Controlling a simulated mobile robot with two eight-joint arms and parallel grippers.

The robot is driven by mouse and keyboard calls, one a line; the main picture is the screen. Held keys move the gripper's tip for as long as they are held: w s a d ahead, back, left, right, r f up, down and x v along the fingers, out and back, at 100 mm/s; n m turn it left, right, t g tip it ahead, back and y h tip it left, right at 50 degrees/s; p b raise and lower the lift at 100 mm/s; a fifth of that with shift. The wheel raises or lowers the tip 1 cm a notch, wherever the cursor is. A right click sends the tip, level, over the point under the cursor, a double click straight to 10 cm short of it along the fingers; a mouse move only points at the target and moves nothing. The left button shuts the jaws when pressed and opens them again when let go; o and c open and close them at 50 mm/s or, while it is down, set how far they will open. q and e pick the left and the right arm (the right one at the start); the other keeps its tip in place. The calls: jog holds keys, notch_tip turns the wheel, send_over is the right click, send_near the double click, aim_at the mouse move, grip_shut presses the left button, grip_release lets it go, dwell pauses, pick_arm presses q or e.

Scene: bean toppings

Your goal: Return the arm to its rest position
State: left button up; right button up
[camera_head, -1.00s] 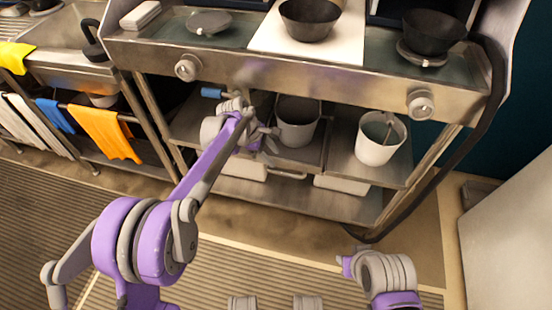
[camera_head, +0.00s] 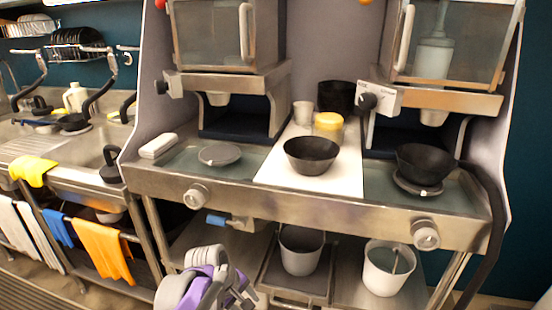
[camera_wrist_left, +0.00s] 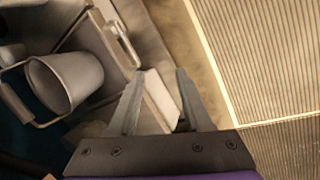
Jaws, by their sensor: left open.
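My left arm (camera_head: 205,283), purple and grey, shows at the bottom of the head view, in front of the lower shelf of the steel counter. Its left gripper (camera_wrist_left: 159,73) is open and empty in the left wrist view. The two fingers are apart, with a white block (camera_wrist_left: 162,97) on the shelf below seen between them. My right arm and gripper are out of view.
On the counter are a black bowl (camera_head: 311,155) on a white board and another dark bowl (camera_head: 426,165). A ridged floor mat (camera_wrist_left: 265,65) lies clear beside the shelf.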

pick_arm(q)
jog(key=s+a+f+m+t+y, duration=0.15)
jog(key=s+a+m, duration=0.35)
jog(key=s, duration=0.7)
jog(key=s+a+f+m+t+y, duration=0.15)
jog(key=s+a+m, duration=0.35)
jog(key=s, duration=0.7)
notch_tip(320, 180, up, 22)
jog(key=w+p, duration=0.1)
jog(key=p, duration=1.8)
jog(key=shift+w+r+p, duration=0.25)
jog(key=shift+w+p, duration=0.15)
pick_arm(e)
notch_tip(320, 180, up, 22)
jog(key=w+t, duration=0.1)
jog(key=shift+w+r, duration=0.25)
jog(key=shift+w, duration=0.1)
pick_arm(q)
jog(key=shift+s+a, duration=0.1)
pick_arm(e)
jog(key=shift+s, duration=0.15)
pick_arm(q)
jog(key=shift+c, duration=0.3)
